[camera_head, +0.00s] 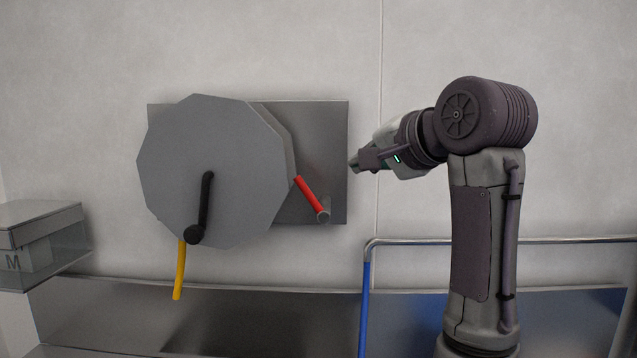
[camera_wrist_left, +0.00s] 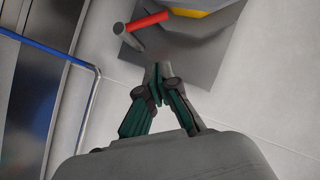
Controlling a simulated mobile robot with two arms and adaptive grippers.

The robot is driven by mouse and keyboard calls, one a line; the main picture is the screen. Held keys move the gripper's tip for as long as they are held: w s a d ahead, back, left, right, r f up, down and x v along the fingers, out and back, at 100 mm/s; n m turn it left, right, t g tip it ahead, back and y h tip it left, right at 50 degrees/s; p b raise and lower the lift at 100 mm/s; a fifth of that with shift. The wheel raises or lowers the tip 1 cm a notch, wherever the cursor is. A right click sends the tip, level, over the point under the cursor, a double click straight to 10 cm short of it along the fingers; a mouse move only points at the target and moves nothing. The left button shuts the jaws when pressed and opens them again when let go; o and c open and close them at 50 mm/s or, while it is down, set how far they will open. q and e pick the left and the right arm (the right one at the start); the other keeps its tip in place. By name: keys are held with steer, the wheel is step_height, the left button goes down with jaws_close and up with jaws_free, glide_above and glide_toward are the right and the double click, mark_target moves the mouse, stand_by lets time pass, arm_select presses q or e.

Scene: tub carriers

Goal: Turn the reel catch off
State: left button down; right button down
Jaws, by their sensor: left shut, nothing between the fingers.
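The reel is a large grey many-sided drum (camera_head: 215,140) on a grey wall plate (camera_head: 325,130), with a black crank (camera_head: 206,205) on its front. The catch is a red bar (camera_head: 309,192) on a grey round pivot (camera_head: 323,216). It slants up and left from the pivot, its upper end at the drum's rim. The red bar (camera_wrist_left: 149,21) and pivot (camera_wrist_left: 128,38) also show in the left wrist view. My left gripper (camera_head: 354,164) is shut and empty at the plate's right edge, above and right of the catch, apart from it. Its fingertips (camera_wrist_left: 159,69) point toward the plate. My right gripper is out of view.
A yellow hose (camera_head: 180,270) hangs below the drum. A metal rail (camera_head: 420,241) with a blue upright part (camera_head: 364,310) stands at lower right. A clear box (camera_head: 45,245) is at far left. The wall above the plate is clear.

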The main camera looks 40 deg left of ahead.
arm_select(q)
steer(key=w+a+f+p, duration=0.1)
steer(key=a+f+p, duration=0.3)
steer(key=a, duration=0.7)
steer(key=shift+w+f, duration=0.2)
steer(key=shift+f, duration=0.3)
steer(key=shift+d, duration=0.1)
